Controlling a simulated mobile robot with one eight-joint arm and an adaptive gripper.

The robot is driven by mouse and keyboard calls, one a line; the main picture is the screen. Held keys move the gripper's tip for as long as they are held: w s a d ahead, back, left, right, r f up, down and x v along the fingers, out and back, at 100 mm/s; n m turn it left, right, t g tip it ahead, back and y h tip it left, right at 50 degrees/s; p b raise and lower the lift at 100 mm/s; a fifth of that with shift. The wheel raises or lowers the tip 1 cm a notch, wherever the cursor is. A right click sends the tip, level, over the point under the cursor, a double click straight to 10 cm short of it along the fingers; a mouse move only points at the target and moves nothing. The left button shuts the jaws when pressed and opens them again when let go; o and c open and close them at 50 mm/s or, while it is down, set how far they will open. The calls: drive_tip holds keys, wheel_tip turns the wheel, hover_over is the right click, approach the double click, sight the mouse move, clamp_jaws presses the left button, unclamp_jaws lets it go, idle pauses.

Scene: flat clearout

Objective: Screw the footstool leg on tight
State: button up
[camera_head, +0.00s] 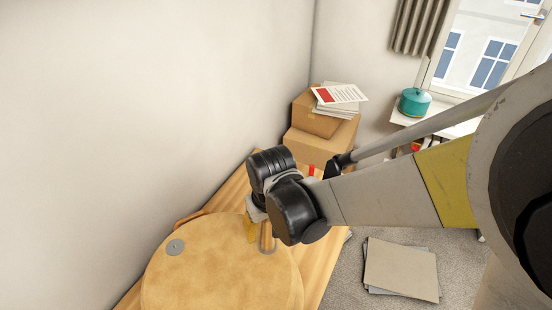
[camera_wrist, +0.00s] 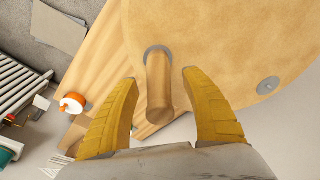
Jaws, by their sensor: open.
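The footstool (camera_head: 215,270) shows as a round tan disc with its flat face up, on a wooden surface. Its face also fills the upper right of the wrist view (camera_wrist: 215,40). A round grey plate (camera_head: 175,247) sits on the face, bare of any leg; it also shows in the wrist view (camera_wrist: 268,85). A wooden leg (camera_wrist: 159,85) stands from another grey plate on the face. My gripper (camera_wrist: 160,75) is open, with one yellow finger on each side of the leg and visible gaps between. In the head view my arm partly hides the gripper and leg.
The wooden surface (camera_head: 318,255) lies beneath the footstool. Cardboard boxes (camera_head: 318,148) with papers on top are stacked behind it by the wall. Flat sheets (camera_head: 400,268) lie on the carpet at right. A teal pot (camera_head: 414,102) stands by the window.

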clamp_jaws()
idle(0.4)
